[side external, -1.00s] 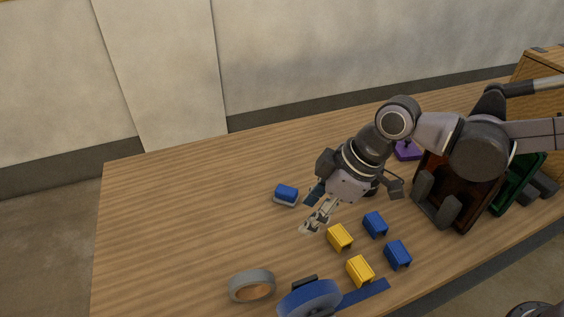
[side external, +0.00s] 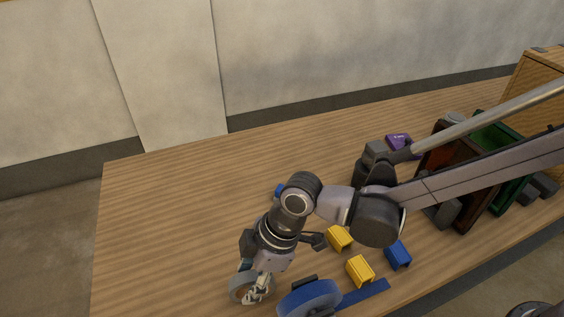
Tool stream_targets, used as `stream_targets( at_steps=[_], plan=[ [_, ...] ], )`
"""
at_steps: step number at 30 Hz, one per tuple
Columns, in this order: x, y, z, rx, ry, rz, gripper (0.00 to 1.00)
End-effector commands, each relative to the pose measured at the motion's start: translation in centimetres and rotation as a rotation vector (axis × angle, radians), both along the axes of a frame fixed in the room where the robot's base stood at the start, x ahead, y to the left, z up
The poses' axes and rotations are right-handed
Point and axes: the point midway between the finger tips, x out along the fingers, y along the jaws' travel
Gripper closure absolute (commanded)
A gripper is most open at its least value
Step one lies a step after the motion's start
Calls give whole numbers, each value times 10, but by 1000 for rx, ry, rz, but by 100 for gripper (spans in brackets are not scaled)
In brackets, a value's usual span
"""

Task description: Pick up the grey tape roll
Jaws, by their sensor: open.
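The grey tape roll (side external: 236,291) lies flat on the wooden table near the front left. My gripper (side external: 256,298) points down at the roll and overlaps it in the picture, covering its middle and right part. The jaws are open. I cannot tell whether a finger is inside the ring or touching it.
A blue tape roll (side external: 309,298) stands close to the right of the grey roll, with a blue strip (side external: 364,293) beside it. Yellow blocks (side external: 360,270) and a blue block (side external: 398,254) lie further right. Red and green bins (side external: 497,137) stand at the right. The table's left side is clear.

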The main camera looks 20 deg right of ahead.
Motion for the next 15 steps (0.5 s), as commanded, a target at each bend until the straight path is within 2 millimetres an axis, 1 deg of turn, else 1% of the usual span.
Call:
stream_targets(
  at_steps=[4, 10, 15],
  plan=[
    [3, 2, -12, 0, 0, -1, 51],
    [8, 7, -38, 0, 0, 0, 51],
    [8, 12, -49, 0, -1, 0, 51]
  ],
)
